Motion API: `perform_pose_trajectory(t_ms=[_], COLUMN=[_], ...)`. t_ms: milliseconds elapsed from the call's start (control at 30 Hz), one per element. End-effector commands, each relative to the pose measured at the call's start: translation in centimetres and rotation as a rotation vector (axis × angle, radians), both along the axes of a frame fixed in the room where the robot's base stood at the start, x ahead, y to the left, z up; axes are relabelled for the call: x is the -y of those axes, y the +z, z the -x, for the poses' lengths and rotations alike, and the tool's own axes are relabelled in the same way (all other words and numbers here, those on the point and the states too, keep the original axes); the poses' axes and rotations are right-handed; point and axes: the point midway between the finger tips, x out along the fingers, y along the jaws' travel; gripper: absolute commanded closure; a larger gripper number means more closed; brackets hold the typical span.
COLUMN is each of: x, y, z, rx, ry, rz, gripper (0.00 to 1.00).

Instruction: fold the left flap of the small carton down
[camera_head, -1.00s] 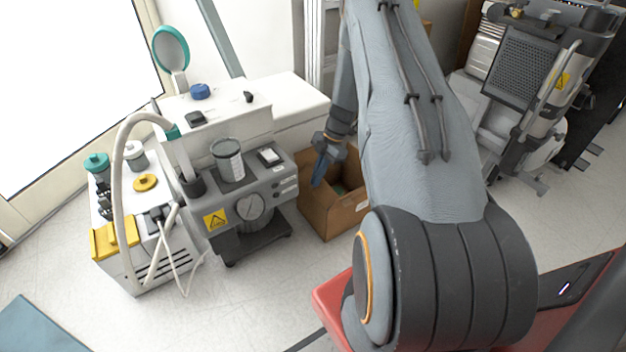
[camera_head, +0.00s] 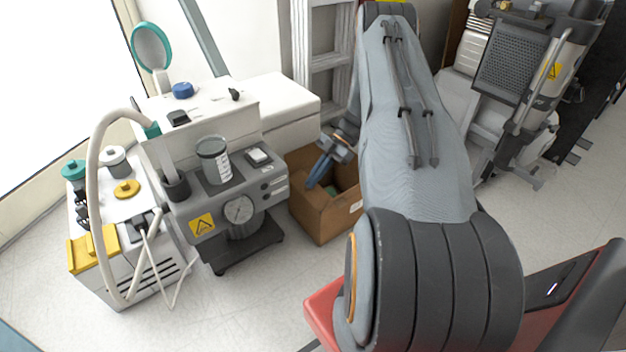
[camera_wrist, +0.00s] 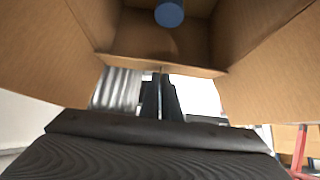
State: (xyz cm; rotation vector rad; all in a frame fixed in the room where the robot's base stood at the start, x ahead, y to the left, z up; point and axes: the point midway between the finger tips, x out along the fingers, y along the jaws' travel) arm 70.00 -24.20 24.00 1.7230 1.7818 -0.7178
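The small carton (camera_head: 322,216) is an open brown box on the floor, right of the grey compressor. My gripper (camera_head: 313,180) is at the carton's opening, near its left side, pointing down and left. I cannot tell whether it touches the cardboard. In the wrist view, a brown panel stands on the left (camera_wrist: 40,50) and another on the right (camera_wrist: 275,65), with the carton's inside between them. A blue round thing (camera_wrist: 169,13) shows inside. My gripper's dark fingers (camera_wrist: 160,92) are close together with nothing seen between them. My arm hides the carton's right side in the head view.
The grey compressor (camera_head: 225,205) with a gauge stands close left of the carton. A white cabinet (camera_head: 285,105) and a ladder (camera_head: 325,45) are behind. Another machine (camera_head: 515,80) stands at the right. Floor in front of the carton is clear.

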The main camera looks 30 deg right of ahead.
Motion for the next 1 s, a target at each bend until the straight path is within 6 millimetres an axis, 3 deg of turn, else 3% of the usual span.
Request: perform_pose_trajectory(t_ms=[167,300,667,1000], x=[0.0,0.0,0.4,4.1], y=[0.0,0.0,0.4,4.1], z=[0.0,0.0,0.0,-0.1], rx=[0.000,0.000,0.000,0.001], ry=[0.000,0.000,0.000,-0.001], rz=[0.001,0.001,0.001,0.003], gripper=[1.00,0.78,0.78,0.78])
